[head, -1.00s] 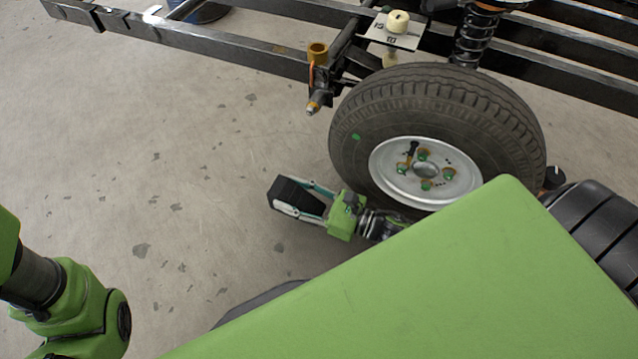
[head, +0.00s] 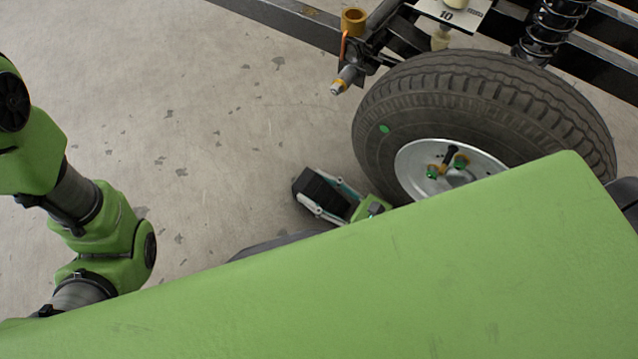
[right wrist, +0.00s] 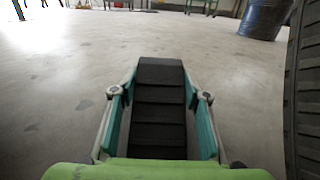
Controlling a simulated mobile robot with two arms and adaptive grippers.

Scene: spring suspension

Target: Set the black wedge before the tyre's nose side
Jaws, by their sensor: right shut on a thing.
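The black wedge (head: 322,190) is between the fingers of my right gripper (head: 325,195), low near the floor in the head view. In the right wrist view the ribbed wedge (right wrist: 160,105) sits between the two teal-lined fingers of the gripper (right wrist: 160,115). I cannot tell whether it touches the floor. The tyre (head: 480,95) stands upright to the right of the wedge, apart from it, and its tread (right wrist: 306,95) shows at the right edge of the wrist view. My left arm shows at the left of the head view, but its gripper is out of sight.
A dark chassis rail (head: 290,22) and a coil spring (head: 550,28) are above and behind the tyre. A brass-coloured cup (head: 354,20) sits on the frame left of the tyre. The floor left of the tyre is clear.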

